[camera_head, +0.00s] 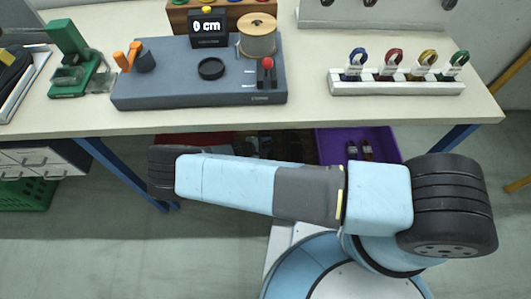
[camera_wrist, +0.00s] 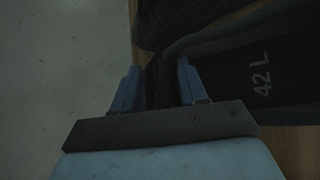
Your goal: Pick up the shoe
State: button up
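A dark shoe (camera_wrist: 190,25) shows in part at the top of the wrist view, where the picture is very dim. It lies at or over a black surface (camera_wrist: 285,80) marked "42 L". The two blue fingers of my gripper (camera_wrist: 157,85) stand apart, with a dark part filling the space between them. This part seems to belong to the shoe, but I cannot tell whether the fingers press on it. In the head view my arm crosses in front of the table, and neither my gripper nor the shoe can be made out.
The table (camera_head: 310,115) holds a grey device (camera_head: 200,85) with a "0 cm" display (camera_head: 208,27), a spool (camera_head: 257,36), a green tool (camera_head: 70,55) and a white rack (camera_head: 395,88) of coloured loops. A purple bin (camera_head: 385,138) is below, behind my arm. Grey floor lies left.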

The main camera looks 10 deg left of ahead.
grip_shut()
dwell(0.3)
dwell(0.4)
jog(key=shift+r, duration=0.3)
notch_tip(320, 180, up, 2)
jog(key=shift+r, duration=0.15)
jog(key=s+a+r, duration=0.2)
jog(key=s+r, duration=0.8)
jog(key=s, duration=0.3)
jog(key=shift+s+a, duration=0.3)
jog(key=shift+s, duration=0.1)
jog(key=shift+r, duration=0.1)
